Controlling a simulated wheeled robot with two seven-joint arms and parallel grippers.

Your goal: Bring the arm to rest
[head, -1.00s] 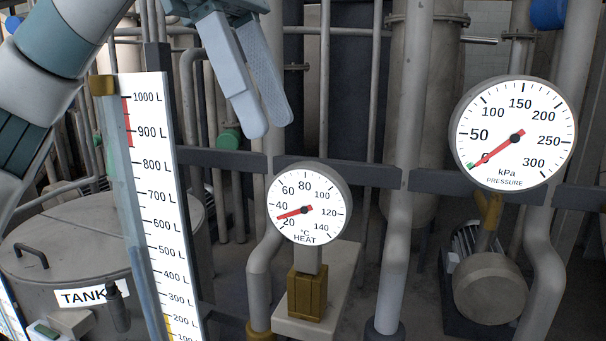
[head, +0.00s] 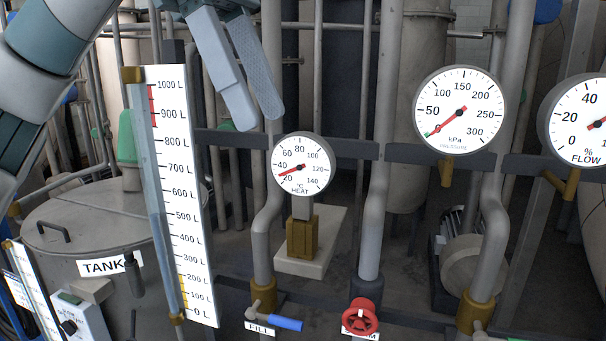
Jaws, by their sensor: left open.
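My left gripper (head: 250,115) is at the upper middle of the head view, its arm coming in from the upper left. Its two fingers point down and a little right, with a narrow gap between them and nothing held. It hangs in front of the pipes, above and left of the heat gauge (head: 301,164) and right of the level scale (head: 182,205). It appears apart from both. My right gripper is out of view.
The pressure gauge (head: 459,108) and the flow gauge (head: 580,120) are at the right. Below are a blue-handled fill valve (head: 284,323) and a red handwheel (head: 361,317). The tank (head: 80,225) stands at the left. Vertical pipes fill the background.

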